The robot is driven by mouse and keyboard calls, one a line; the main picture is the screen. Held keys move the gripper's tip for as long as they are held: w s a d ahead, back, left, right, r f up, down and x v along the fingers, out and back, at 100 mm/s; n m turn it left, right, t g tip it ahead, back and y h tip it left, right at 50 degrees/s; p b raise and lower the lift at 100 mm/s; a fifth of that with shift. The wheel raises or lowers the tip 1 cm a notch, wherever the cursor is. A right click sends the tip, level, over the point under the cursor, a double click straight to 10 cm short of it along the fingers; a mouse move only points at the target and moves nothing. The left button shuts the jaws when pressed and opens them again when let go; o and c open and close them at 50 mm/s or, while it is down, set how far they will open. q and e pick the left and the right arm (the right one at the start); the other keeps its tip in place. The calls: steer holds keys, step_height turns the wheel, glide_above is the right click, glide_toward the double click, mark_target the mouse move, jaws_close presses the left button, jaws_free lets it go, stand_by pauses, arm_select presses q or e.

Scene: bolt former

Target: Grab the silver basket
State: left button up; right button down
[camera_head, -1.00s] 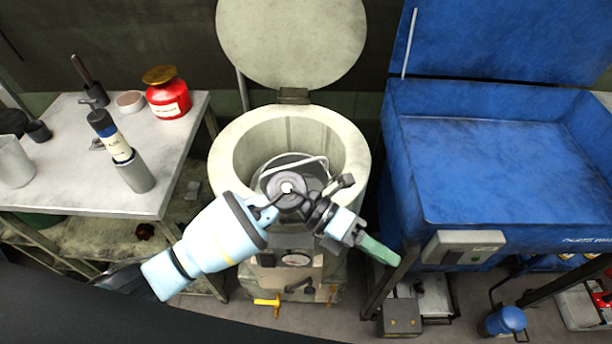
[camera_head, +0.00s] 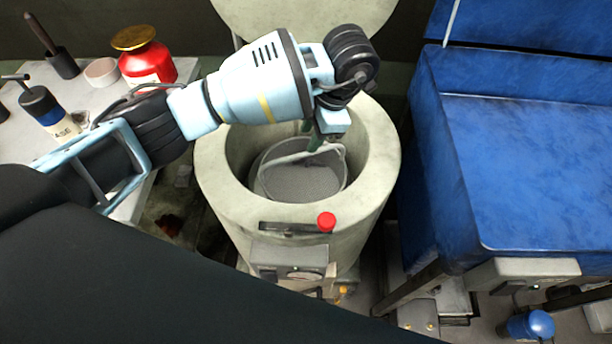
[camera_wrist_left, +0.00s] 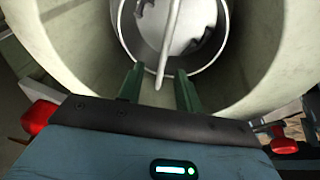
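The silver basket (camera_head: 303,184) sits inside the round opening of the pale cylindrical machine, with its thin handle raised across its top. In the left wrist view the basket (camera_wrist_left: 203,62) shows as a round rim, with the handle (camera_wrist_left: 171,40) running down toward my fingers. My left gripper (camera_head: 314,138) points down over the basket at handle height. In the left wrist view the green fingers of my left gripper (camera_wrist_left: 159,90) are apart, with the handle's near end appearing between them. Contact cannot be told. My right gripper is not in view.
The cylindrical machine's thick rim (camera_head: 215,165) surrounds the basket, and its lid (camera_head: 300,15) stands open behind. A red knob (camera_head: 326,222) is at its front. A table (camera_head: 95,110) with a red jar (camera_head: 146,62) stands left.

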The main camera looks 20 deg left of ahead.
mark_target(304, 153)
arm_select(q)
steer(key=shift+s+d+x, duration=0.1)
steer(key=shift+x, duration=1.85)
steer(key=shift+s+d+x, duration=0.15)
steer(key=shift+x, duration=1.75)
steer(key=shift+f, duration=0.3)
